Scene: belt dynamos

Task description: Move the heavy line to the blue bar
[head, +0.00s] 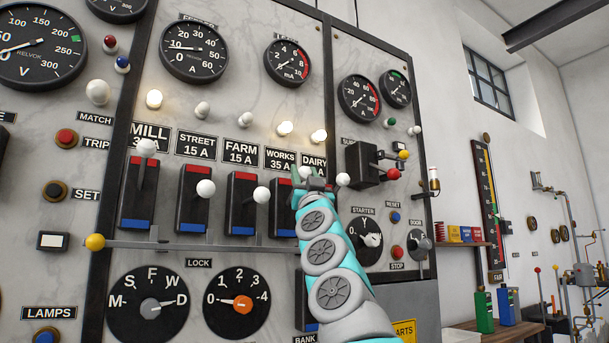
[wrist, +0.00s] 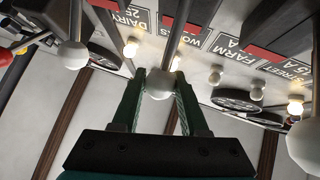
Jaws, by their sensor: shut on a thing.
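My gripper (head: 313,182) is at the WORKS 35 A switch. In the wrist view its fingers (wrist: 160,88) are shut on the white WORKS knob (wrist: 159,82), whose lever runs up to its red-topped block. The MILL knob (head: 147,147) stands high, by the red end of its switch. The STREET knob (head: 206,188) and FARM knob (head: 262,195) stick out lower. Each switch has red above and a blue bar below, as at MILL (head: 135,225). My arm hides much of the WORKS and DAIRY switches. The MILL rating is partly hidden.
The DAIRY knob (head: 342,180) is close to the right of my gripper. A lock rod with a yellow knob (head: 95,242) crosses below the switches. The WORKS lamp (head: 285,128) and DAIRY lamp (head: 319,136) glow; the FARM lamp (head: 246,119) looks dark.

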